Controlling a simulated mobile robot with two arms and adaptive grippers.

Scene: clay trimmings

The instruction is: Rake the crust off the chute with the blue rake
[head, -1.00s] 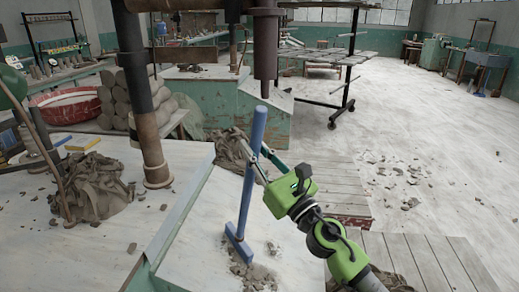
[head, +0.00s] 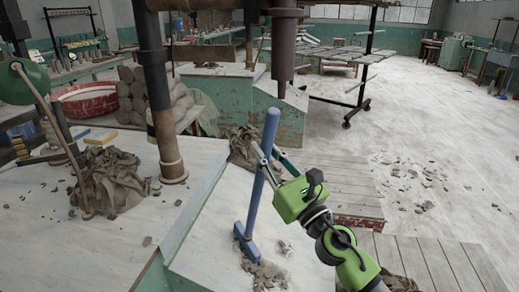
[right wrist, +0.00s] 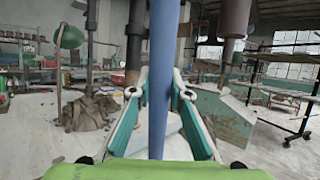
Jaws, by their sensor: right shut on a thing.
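The blue rake (head: 257,192) leans over the chute (head: 212,218), a pale sloping surface. Its handle tilts to the upper right, and its crossbar head (head: 246,242) is low, at or just above the chute; contact is unclear. Grey-brown crust bits (head: 266,275) lie just below the head, with a few more to its right. My right gripper (head: 265,161) is shut around the upper handle. The right wrist view shows the handle (right wrist: 163,70) running up between both fingers (right wrist: 162,98). The chute's lower end is cut off by the frame. My left gripper is out of view.
A thick post (head: 163,110) stands on the white table left of the chute. A clay heap (head: 108,183) and a green lamp (head: 20,82) are farther left. Wooden boards (head: 335,188) lie right of the chute. Crumbs litter the floor at right.

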